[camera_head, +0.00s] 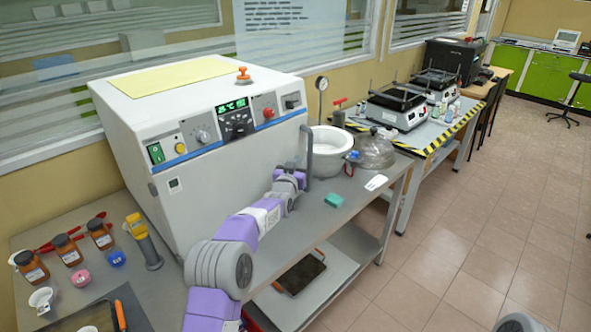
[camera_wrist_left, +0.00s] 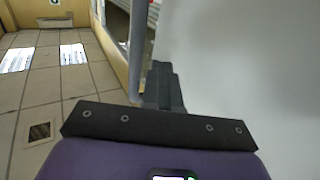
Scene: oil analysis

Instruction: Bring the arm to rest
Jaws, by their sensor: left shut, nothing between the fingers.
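My left arm (camera_head: 236,240), purple and grey, reaches up from the bottom of the head view. Its left gripper (camera_head: 290,166) is close to the front of the large white machine (camera_head: 225,185), near the machine's right front edge and beside a grey upright handle bar (camera_head: 309,152). In the left wrist view the dark fingers (camera_wrist_left: 163,88) are together with nothing between them. The white panel (camera_wrist_left: 250,70) fills the right side there, and the grey bar (camera_wrist_left: 137,45) stands just left of the fingers. I cannot tell whether they touch it. My right gripper is not in view.
Right of the arm are a white pot (camera_head: 327,148), a glass dome (camera_head: 373,152) and a teal block (camera_head: 334,200) on the grey bench. Brown bottles (camera_head: 66,249) and a yellow-topped tool (camera_head: 143,238) stand at left. Open tiled floor (camera_head: 470,230) lies at right.

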